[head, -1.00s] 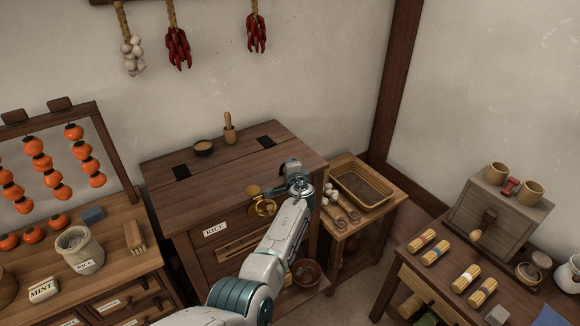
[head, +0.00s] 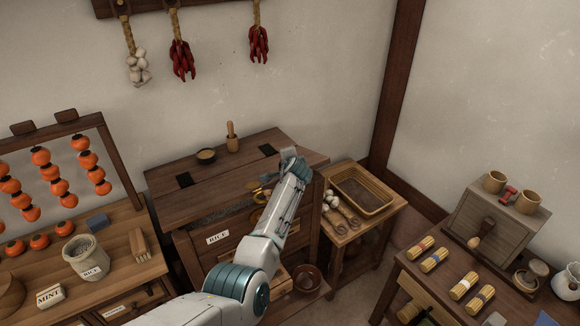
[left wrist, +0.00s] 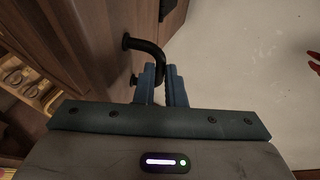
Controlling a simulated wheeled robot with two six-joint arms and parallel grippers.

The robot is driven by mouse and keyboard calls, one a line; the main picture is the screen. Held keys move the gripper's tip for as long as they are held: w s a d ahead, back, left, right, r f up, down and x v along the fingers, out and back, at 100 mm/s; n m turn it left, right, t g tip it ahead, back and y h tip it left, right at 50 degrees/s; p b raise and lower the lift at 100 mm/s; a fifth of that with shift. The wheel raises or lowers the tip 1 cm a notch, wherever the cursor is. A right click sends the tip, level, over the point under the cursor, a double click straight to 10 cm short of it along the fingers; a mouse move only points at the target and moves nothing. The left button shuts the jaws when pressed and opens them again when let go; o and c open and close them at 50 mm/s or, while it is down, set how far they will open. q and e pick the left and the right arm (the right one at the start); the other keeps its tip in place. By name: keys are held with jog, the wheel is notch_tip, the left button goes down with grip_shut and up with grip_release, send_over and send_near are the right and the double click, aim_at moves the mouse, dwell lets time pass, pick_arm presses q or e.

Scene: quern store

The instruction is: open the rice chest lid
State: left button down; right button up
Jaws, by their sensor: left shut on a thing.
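The rice chest (head: 196,262) is a brown wooden box with a RICE label on its front. Its lid (head: 225,188) is tilted up a little on two black hinges, and a dark gap with something greyish inside shows under its front edge. My left gripper (head: 288,156) is at the lid's right front, partly hidden by my own arm. In the left wrist view my left gripper (left wrist: 163,75) is shut on a black bar handle (left wrist: 150,50) fixed to the lid's wood (left wrist: 105,40). My right gripper is in neither view.
A side table with a basket tray (head: 362,208) and garlic is close on the right. A counter with a rice sack (head: 86,259) is on the left.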

pick_arm(q)
jog(key=r, duration=0.1)
jog(key=w+a+r+g, duration=0.1)
jog(key=r, duration=0.1)
jog(key=shift+w+a+r+g+h, duration=0.1)
jog(key=shift+w+a+g+h, duration=0.05)
jog(key=shift+w+g+h, duration=0.25)
jog(key=shift+w+a+r+n, duration=0.35)
jog(key=shift+w+r, duration=0.1)
jog(key=shift+r, duration=0.15)
jog(key=shift+w+a+r, duration=0.15)
jog(key=shift+w+r, duration=0.1)
jog(key=shift+r, duration=0.05)
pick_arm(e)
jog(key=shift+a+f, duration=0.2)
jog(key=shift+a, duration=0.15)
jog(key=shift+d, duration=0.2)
pick_arm(q)
jog(key=c, duration=1.5)
grip_release()
jog(key=shift+f, duration=0.1)
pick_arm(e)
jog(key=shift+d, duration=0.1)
pick_arm(q)
jog(key=shift+s, duration=0.15)
